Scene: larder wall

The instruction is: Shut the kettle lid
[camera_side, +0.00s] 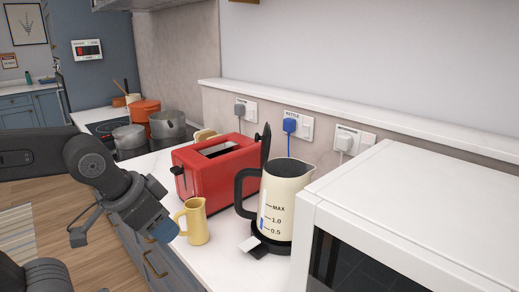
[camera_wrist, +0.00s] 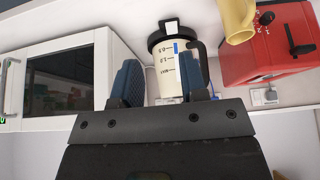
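The cream kettle (camera_side: 285,202) stands upright on its black base (camera_side: 270,244) on the counter. Its black lid (camera_side: 265,145) is open, standing nearly vertical above the handle side. The black handle (camera_side: 243,190) faces left. In the wrist view the kettle (camera_wrist: 172,72) appears upside down beyond my fingers; I cannot make out the lid there. My gripper (camera_side: 163,230) is left of the kettle, in front of the counter edge and apart from the kettle. In the wrist view my gripper (camera_wrist: 166,75) has its two blue-padded fingers wide apart with nothing held between them.
A yellow jug (camera_side: 196,222) stands between my gripper and the kettle. A red toaster (camera_side: 215,165) is behind them. A white microwave (camera_side: 415,215) stands close on the kettle's right. Pots (camera_side: 168,124) stand farther back. A blue plug (camera_side: 290,125) is in the wall socket.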

